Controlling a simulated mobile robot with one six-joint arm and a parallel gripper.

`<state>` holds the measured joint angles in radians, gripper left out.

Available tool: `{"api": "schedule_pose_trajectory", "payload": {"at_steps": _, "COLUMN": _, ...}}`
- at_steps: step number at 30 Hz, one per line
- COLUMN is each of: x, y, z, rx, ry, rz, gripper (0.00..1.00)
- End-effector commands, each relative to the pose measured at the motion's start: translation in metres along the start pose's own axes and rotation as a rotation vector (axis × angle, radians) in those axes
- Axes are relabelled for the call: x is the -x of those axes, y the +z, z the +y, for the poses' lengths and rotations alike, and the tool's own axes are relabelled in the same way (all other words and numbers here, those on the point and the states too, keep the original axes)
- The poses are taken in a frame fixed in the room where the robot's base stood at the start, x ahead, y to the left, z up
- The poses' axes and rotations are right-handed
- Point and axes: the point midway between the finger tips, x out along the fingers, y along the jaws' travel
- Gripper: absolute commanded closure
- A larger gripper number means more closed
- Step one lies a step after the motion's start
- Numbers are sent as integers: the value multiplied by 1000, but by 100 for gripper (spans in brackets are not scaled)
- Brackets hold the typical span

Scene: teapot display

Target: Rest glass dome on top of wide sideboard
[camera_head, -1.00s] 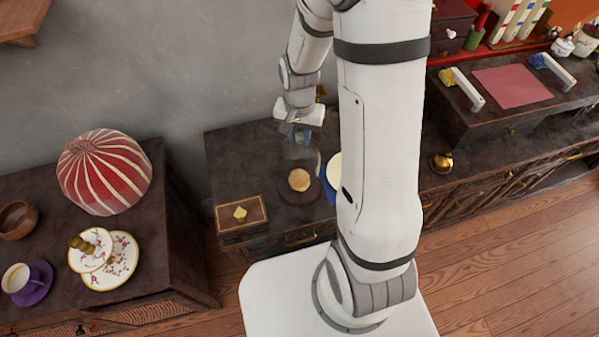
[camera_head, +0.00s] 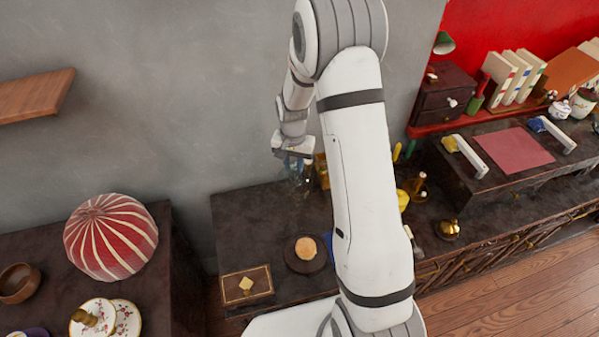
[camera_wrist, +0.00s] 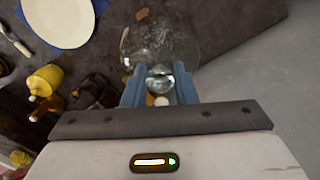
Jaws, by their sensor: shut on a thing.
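The glass dome (camera_wrist: 160,42) is clear and hangs from my gripper by its round knob, seen in the wrist view. My gripper (camera_wrist: 160,92) has blue fingers shut on that knob. In the head view the dome (camera_head: 300,184) is faint below my gripper (camera_head: 295,160), up and left of a round dark base (camera_head: 291,262) with a golden round thing on it. The dome appears raised clear of this base. A dark sideboard (camera_head: 250,215) stands beneath, running on to the right behind my arm. I cannot tell for sure which furniture is the wide sideboard.
A wooden box (camera_head: 247,284) sits at the front left of the sideboard. A red striped cozy (camera_head: 110,237) stands on separate furniture at left. A white plate (camera_wrist: 58,18) on a blue cloth, a yellow pot (camera_wrist: 45,79) and brass pieces stand nearby. A wall shelf (camera_head: 35,97) juts out upper left.

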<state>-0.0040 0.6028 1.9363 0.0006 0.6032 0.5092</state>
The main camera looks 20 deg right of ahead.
Motion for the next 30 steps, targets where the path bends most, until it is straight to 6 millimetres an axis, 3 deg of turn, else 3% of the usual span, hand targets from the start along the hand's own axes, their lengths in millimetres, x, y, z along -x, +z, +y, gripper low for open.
{"api": "schedule_pose_trajectory", "payload": {"at_steps": 6, "x": -1, "y": -17, "z": -8, "rx": 2, "ry": 0, "rz": 0, "gripper": 100}}
{"api": "schedule_pose_trajectory", "payload": {"at_steps": 14, "x": -9, "y": -21, "z": -6, "rx": -4, "ry": 0, "rz": 0, "gripper": 100}}
{"api": "schedule_pose_trajectory", "payload": {"at_steps": 30, "x": -57, "y": -23, "z": -2, "rx": -13, "ry": 0, "rz": 0, "gripper": 100}}
